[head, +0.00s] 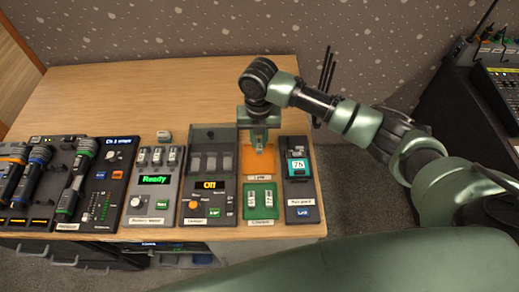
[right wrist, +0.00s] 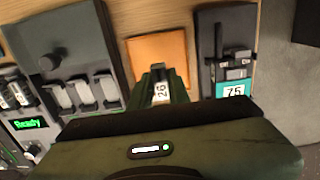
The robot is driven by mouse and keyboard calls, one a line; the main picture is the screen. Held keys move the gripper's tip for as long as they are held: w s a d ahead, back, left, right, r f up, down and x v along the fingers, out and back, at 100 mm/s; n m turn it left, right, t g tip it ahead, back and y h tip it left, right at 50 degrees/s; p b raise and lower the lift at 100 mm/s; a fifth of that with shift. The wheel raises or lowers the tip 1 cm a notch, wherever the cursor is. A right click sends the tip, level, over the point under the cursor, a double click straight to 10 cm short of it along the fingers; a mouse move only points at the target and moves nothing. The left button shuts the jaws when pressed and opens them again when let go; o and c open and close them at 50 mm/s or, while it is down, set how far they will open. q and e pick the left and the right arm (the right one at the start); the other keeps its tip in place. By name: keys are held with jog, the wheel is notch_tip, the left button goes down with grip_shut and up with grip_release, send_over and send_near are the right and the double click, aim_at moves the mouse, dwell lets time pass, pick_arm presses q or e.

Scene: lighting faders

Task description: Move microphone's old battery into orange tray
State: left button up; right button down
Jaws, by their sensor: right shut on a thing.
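My right gripper (head: 259,147) is over the orange tray (head: 270,162) in the head view, pointing down. In the right wrist view it is shut on a small battery (right wrist: 161,91) with a dark top and a white label that seems to read 26. The orange tray (right wrist: 158,46) looks empty there, just beyond the held battery. My left gripper is out of view.
A green tray (head: 260,212) with two labelled batteries lies in front of the orange tray. Left of it are a charger (head: 208,210) showing "Off" and a battery tester (head: 153,208) showing "Ready". A dark device (head: 301,195) with a teal display stands right. The table behind is clear.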

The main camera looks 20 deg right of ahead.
aim_at(259, 158)
jog(key=shift+f, duration=3.1)
jog(key=shift+f, duration=0.2)
jog(key=c, duration=1.3)
grip_release()
jog(key=shift+c, duration=0.2)
jog(key=shift+r, duration=0.15)
notch_tip(259, 158, up, 12)
jog(key=shift+r, duration=0.1)
